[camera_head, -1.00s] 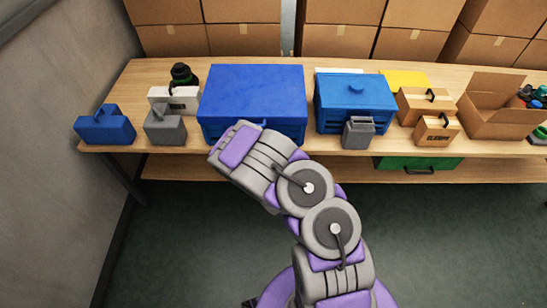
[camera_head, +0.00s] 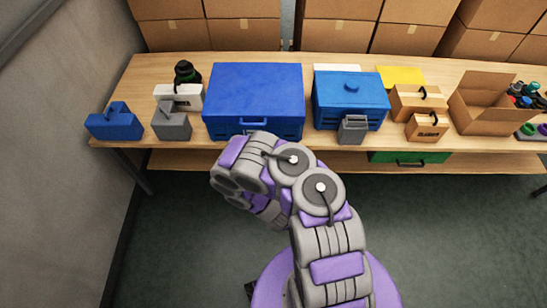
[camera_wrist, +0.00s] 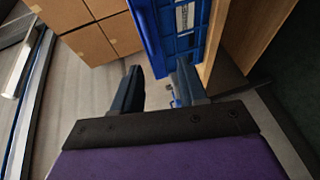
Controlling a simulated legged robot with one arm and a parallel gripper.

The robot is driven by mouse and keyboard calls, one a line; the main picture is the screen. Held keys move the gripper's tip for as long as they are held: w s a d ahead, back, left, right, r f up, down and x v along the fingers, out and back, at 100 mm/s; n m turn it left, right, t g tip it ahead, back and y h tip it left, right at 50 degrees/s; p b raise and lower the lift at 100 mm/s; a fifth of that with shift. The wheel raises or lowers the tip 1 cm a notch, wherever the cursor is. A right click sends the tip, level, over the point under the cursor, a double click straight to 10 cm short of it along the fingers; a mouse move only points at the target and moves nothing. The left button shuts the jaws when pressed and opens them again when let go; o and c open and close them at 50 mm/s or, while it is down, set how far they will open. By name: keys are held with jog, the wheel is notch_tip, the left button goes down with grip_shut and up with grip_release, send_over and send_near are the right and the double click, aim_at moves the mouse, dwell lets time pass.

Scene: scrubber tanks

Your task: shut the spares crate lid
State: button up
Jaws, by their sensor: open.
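A large blue crate (camera_head: 254,88) stands on the bench with a handle on its front. Its top looks flat and closed from here. A smaller blue box (camera_head: 350,88) with a knobbed lid stands to its right, also looking closed. No readable name tells me which is the spares crate. In the wrist view a blue crate wall (camera_wrist: 181,40) with a white label rises just beyond my gripper (camera_wrist: 160,86). The fingers are apart with nothing between them. In the head view my bent arm hides the fingers, in front of the large crate.
A blue case (camera_head: 114,124) and a grey case (camera_head: 172,125) stand left of the large crate. A grey bin (camera_head: 353,129) stands before the smaller box. Cardboard boxes (camera_head: 418,101) and an open carton (camera_head: 490,112) are at right. The floor before the bench is clear.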

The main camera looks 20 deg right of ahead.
jog(key=shift+s+r, duration=0.2)
jog(key=shift+s, duration=0.1)
dwell(0.5)
jog(key=d+r+m+g+h+b, duration=0.1)
jog(key=d+r+m+g+h, duration=0.7)
jog(key=d+m, duration=0.4)
jog(key=s+a+r+m+g+y+b, duration=0.1)
jog(key=s+a+r+g+y, duration=0.1)
jog(key=s+a+r, duration=0.4)
jog(key=s+a+r+m+g+y+b, duration=0.1)
jog(key=s+a+r, duration=0.6)
jog(key=s, duration=0.9)
jog(key=s+a+r+m+g+y+b, duration=0.1)
jog(key=s+a+r+m+g+y, duration=0.2)
jog(key=s+r, duration=0.6)
jog(key=s+a+g+y, duration=0.2)
jog(key=s+a+g, duration=0.1)
jog(key=shift+a+r+g, duration=0.2)
jog(key=shift+r+g, duration=0.05)
jog(key=shift+g, duration=0.05)
